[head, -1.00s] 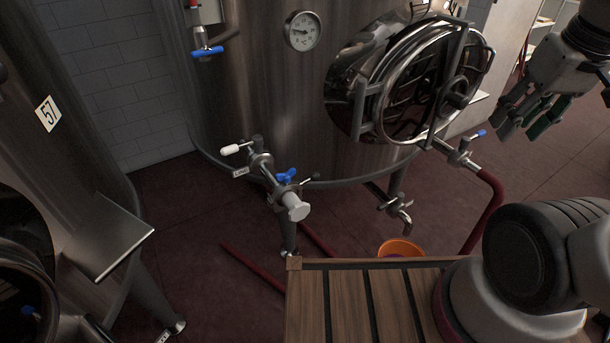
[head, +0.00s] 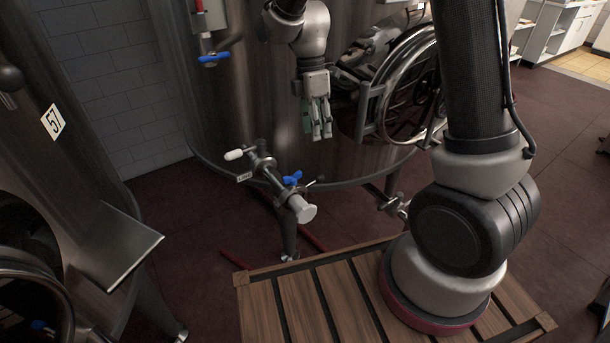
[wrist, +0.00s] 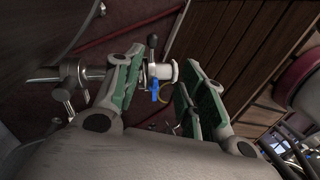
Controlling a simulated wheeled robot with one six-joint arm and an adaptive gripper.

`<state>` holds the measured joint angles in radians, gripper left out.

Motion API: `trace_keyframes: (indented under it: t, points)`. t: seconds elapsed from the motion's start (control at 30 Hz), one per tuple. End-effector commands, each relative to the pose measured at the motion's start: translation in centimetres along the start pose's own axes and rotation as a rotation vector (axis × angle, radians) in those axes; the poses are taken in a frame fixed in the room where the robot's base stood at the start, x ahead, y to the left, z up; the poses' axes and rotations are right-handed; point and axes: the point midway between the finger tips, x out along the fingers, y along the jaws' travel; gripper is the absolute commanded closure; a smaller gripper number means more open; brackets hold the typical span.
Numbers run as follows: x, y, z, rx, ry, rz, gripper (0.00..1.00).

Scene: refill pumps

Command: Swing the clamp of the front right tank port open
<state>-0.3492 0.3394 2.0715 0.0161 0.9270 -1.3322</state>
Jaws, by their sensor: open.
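A tank port with a valve pipe (head: 268,168) sticks out from the lower front of the steel tank. It carries a blue handle (head: 292,179), a thin clamp lever (head: 316,183) and a white end cap (head: 304,212). My gripper (head: 318,134) is open and empty, pointing down above and slightly right of this port, apart from it. In the wrist view, the white cap (wrist: 163,71), blue handle (wrist: 155,90) and a dark-knobbed lever (wrist: 152,44) show between and beyond the green-padded fingers (wrist: 124,75). I cannot tell whether the clamp is latched.
A round manway door (head: 415,85) stands right of my gripper. A lower outlet (head: 395,203) sits right of the port, partly behind my arm. A slatted wooden platform (head: 300,295) is in front. A second tank (head: 45,170) with a metal shelf (head: 115,250) stands left.

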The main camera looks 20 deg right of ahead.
Motion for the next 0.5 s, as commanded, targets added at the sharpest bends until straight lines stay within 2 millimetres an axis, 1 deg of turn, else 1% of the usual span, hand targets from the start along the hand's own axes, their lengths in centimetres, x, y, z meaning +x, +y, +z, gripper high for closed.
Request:
trace_keyframes:
  t: [0.1,0.3,0.37,0.47,0.5]
  points:
    - [0.0,0.0,0.0,-0.101,0.001,0.002,0.59]
    - [0.4,0.1,0.0,-0.183,0.001,0.002,0.59]
    - [0.9,0.2,0.0,-0.186,0.000,0.001,0.59]
    - [2.5,0.4,0.0,-0.185,0.000,-0.001,0.59]
    - [3.3,0.5,-0.1,-0.184,0.000,-0.003,0.59]
